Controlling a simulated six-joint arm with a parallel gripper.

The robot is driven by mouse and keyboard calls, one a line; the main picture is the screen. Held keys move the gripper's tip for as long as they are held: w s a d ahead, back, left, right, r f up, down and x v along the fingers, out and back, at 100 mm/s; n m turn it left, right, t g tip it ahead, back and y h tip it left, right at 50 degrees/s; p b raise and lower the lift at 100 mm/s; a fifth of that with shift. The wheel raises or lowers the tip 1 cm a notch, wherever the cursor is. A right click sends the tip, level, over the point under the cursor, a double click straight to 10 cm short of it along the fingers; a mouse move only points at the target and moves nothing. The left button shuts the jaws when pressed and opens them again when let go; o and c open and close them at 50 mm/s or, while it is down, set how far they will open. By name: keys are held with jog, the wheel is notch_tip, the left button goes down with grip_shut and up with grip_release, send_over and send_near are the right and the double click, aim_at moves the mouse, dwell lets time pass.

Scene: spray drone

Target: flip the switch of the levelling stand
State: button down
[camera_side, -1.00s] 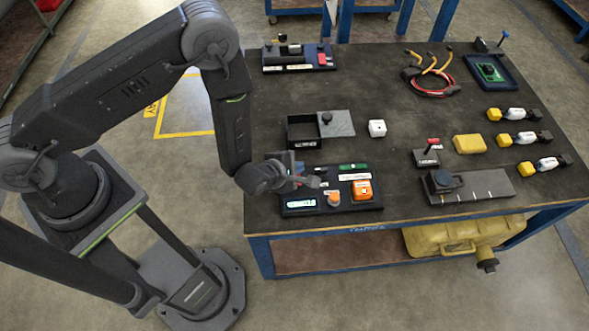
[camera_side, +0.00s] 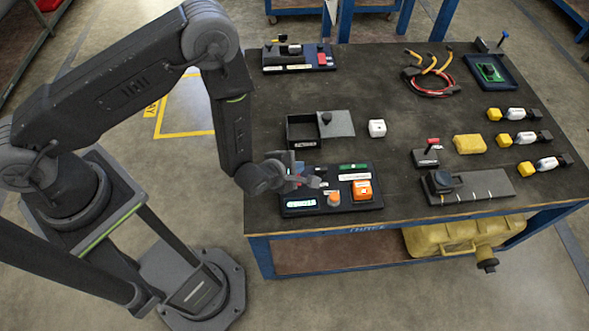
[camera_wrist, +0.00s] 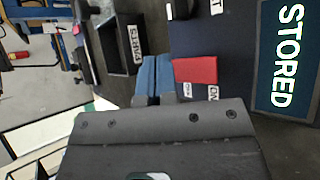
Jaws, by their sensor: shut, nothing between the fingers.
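The dark panel that I take for the levelling stand (camera_side: 347,208) lies at the front left of the table in the side view. Its lit display (camera_side: 301,203) reads "STORED" in the wrist view (camera_wrist: 285,58). In the wrist view a red switch piece (camera_wrist: 195,71) sits on the panel with small white labels beside it. My gripper (camera_wrist: 154,64) is shut and empty, its blue fingertips just left of the red piece; whether they touch I cannot tell.
An orange button block (camera_side: 362,189) and a round orange knob (camera_side: 334,198) stand on the panel's right. An open black bin (camera_side: 303,132) stands behind it. A white cube (camera_side: 377,128) and a red-levered box (camera_side: 427,157) lie further right. Bare tabletop lies between.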

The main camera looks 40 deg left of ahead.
jog(key=shift+f, duration=0.15)
dwell(0.5)
jog(key=shift+a+f, duration=0.1)
jog(key=shift+f, duration=0.15)
jog(key=shift+w+f, duration=0.1)
jog(key=shift+f, duration=0.3)
dwell(0.6)
jog(key=shift+r, duration=0.15)
jog(key=shift+r, duration=0.7)
jog(key=shift+s+d+r, duration=0.15)
jog(key=shift+r, duration=0.65)
jog(key=shift+s+d+r, duration=0.1)
jog(key=shift+s+r, duration=0.05)
jog(key=shift+r, duration=0.7)
jog(key=shift+s+d+r, duration=0.15)
jog(key=shift+r, duration=0.65)
